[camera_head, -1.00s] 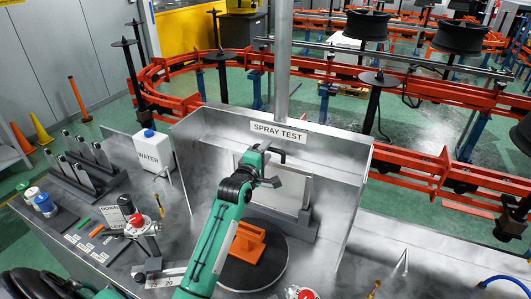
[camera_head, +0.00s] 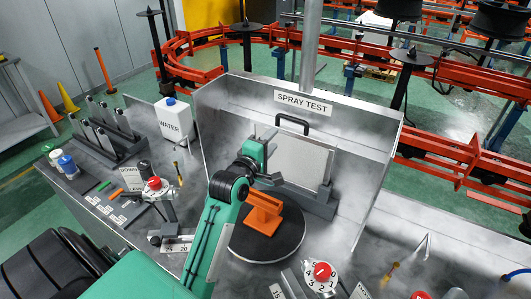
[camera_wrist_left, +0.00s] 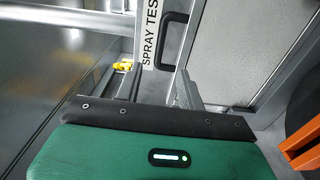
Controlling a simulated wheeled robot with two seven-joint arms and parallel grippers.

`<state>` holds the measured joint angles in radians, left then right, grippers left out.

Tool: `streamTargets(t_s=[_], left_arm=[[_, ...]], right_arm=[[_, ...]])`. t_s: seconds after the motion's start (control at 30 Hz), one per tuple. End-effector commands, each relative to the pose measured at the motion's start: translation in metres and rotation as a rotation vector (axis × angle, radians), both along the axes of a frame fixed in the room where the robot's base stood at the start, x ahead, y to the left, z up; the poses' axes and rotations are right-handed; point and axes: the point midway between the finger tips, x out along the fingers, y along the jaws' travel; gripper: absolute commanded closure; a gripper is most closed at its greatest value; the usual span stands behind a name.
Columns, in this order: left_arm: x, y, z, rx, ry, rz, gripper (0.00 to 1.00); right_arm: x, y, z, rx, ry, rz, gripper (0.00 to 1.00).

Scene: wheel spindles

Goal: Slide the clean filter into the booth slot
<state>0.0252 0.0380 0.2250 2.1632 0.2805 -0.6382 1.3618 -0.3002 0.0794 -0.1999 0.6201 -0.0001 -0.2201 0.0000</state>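The filter (camera_head: 304,161), a pale grey panel with a black handle (camera_head: 292,121), stands upright inside the spray booth. Its lower edge is at a grey slotted holder (camera_head: 318,204); its left part is hidden behind my left gripper, so I cannot tell how deep it sits. My left gripper (camera_head: 271,157) is just left of the filter, below the handle. In the left wrist view the fingers (camera_wrist_left: 158,86) are apart with nothing gripped between them; the filter (camera_wrist_left: 232,50) and handle (camera_wrist_left: 171,42) lie beyond, to the right. My right gripper is not in view.
The booth's back wall (camera_head: 235,105) carries a SPRAY TEST label. An orange stand (camera_head: 263,215) sits on a dark round turntable (camera_head: 285,240) before the filter. A water jug (camera_head: 174,122) and a rack of upright plates (camera_head: 103,135) stand left. A red-knobbed dial (camera_head: 322,271) is in front.

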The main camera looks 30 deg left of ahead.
Motion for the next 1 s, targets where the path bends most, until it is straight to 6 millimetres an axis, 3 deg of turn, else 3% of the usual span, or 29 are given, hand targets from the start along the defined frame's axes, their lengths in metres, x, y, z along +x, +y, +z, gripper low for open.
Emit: streamTargets(t_s=[0.1,0.3,1.0], left_arm=[[-0.016,-0.001,-0.002,0.000,0.000,0.000,0.61],[-0.028,-0.002,0.000,0.000,-0.001,0.000,0.61],[-0.029,-0.002,0.000,0.000,-0.001,0.000,0.61]], right_arm=[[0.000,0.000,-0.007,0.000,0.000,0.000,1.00],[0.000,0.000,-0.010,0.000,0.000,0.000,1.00],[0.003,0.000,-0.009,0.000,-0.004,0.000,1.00]])
